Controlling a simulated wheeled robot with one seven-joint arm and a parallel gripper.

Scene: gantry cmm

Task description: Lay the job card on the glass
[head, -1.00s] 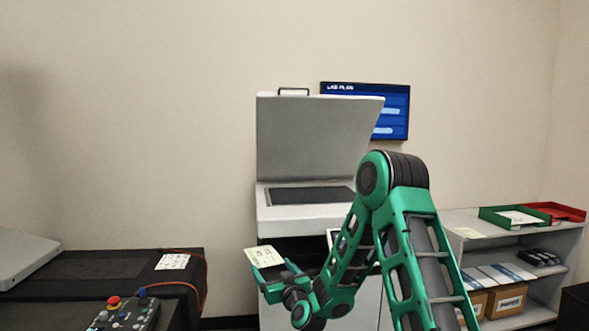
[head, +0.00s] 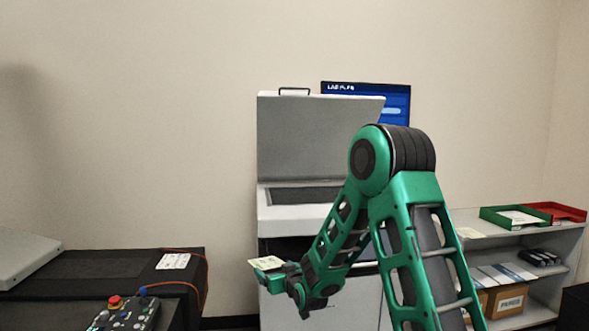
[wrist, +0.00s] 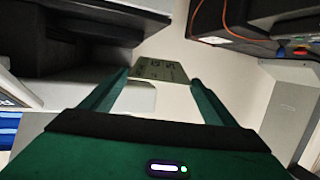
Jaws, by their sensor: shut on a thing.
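The job card (head: 265,262) is a small pale yellow-green card. My gripper (head: 272,270) is shut on it and holds it out in front of the copier's body, below the level of the glass. In the wrist view the card (wrist: 160,70) shows between the two green fingertips of my gripper (wrist: 160,80), with dark marks on its face. The glass (head: 300,196) is a dark panel on top of the white copier (head: 285,222), under its raised grey lid (head: 315,140). My arm covers the right part of the glass.
A low shelf (head: 545,275) at right bears a green tray (head: 500,222), a red tray (head: 565,211) and boxes. A wall screen (head: 395,110) hangs behind the lid.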

